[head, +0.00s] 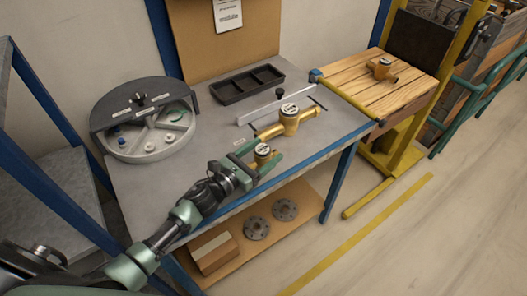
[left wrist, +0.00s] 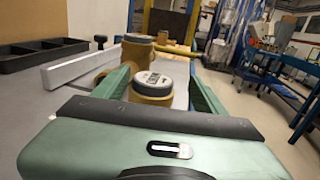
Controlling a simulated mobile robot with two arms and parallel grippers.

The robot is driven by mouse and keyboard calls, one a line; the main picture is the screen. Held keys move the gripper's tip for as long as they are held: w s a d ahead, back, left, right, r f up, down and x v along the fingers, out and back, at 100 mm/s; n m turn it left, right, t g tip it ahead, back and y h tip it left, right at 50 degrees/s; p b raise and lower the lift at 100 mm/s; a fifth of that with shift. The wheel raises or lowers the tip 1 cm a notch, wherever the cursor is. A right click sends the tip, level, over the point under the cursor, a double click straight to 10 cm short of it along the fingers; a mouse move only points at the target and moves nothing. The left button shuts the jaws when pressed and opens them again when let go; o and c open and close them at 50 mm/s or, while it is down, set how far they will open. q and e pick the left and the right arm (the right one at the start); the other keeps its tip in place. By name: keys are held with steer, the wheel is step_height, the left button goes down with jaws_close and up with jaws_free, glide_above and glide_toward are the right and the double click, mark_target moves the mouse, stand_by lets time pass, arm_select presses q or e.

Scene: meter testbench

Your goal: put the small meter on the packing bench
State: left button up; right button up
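The small meter (head: 262,153), brass with a pale round dial, is near the front edge of the grey bench (head: 225,115). My left gripper (head: 257,158) is around it, one finger on each side. In the left wrist view the small meter (left wrist: 151,88) sits between the green fingers (left wrist: 160,90); a gap shows on its right side, so the gripper looks open. Its base is hidden. A larger brass meter (head: 289,118) lies just behind it, by a grey bar. The wooden-topped bench (head: 355,82) at right bears another brass meter (head: 380,68). My right gripper is not in view.
A round divided tray with a dark lid (head: 143,120) stands at left on the grey bench. A black compartment tray (head: 247,84) and the grey bar (head: 275,104) lie behind the meters. The wooden top has bare room at its front. Flanges (head: 257,228) sit on the lower shelf.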

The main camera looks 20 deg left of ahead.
arm_select(q)
steer(key=shift+w+a+f, duration=0.1)
steer(key=shift+w+a, duration=0.05)
steer(key=shift+a+f, duration=0.1)
steer(key=shift+a, duration=0.05)
steer(key=b+v, duration=0.3)
steer(key=v, duration=0.7)
steer(key=shift+s, duration=0.35)
steer(key=shift+s+a, duration=0.2)
steer(key=shift+s, duration=0.4)
stand_by(0.3)
